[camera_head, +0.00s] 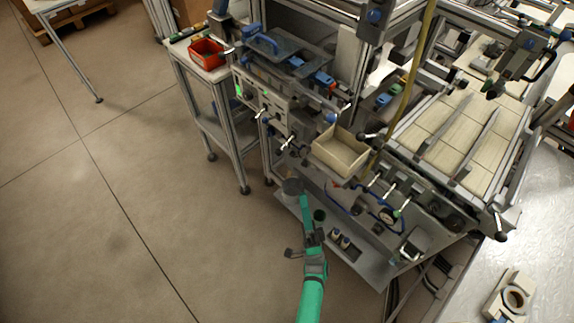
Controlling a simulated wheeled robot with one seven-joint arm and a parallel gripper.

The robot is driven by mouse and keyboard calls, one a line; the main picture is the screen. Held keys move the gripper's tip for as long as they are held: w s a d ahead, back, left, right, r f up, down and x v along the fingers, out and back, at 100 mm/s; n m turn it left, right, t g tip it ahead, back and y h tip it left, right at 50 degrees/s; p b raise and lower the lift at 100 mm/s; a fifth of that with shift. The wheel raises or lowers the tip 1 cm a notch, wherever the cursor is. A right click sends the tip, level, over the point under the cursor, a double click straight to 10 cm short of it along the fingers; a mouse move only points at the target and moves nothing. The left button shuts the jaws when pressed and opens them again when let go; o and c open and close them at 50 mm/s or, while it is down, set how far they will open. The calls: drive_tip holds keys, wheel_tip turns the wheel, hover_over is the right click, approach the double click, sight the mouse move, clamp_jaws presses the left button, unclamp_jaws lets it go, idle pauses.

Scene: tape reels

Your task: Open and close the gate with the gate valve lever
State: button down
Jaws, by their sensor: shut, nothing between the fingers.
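Several small levers stick out of the front of the machine. Two with pale handles are the left lever (262,114) and the lever below it (287,143). Others are on the right panel, by the round gauge (387,215). I cannot tell which one is the gate valve lever, and I cannot make out the gate or its state. My teal arm reaches up from the bottom centre.
A beige open bin (340,151) hangs on the machine front. A lower metal shelf (366,268) juts out right of my arm. A red bin (207,54) stands on a side table at upper left. A metal surface with a reel (515,299) is at lower right.

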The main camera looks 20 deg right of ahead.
drive_tip(key=shift+r, duration=0.1)
approach(284, 146)
drive_tip(key=x, duration=0.3)
drive_tip(key=shift+w+a+r, duration=0.15)
drive_tip(key=shift+w+r, duration=0.2)
drive_tip(key=shift+s+h, duration=0.1)
drive_tip(key=shift+h, duration=0.2)
idle(0.4)
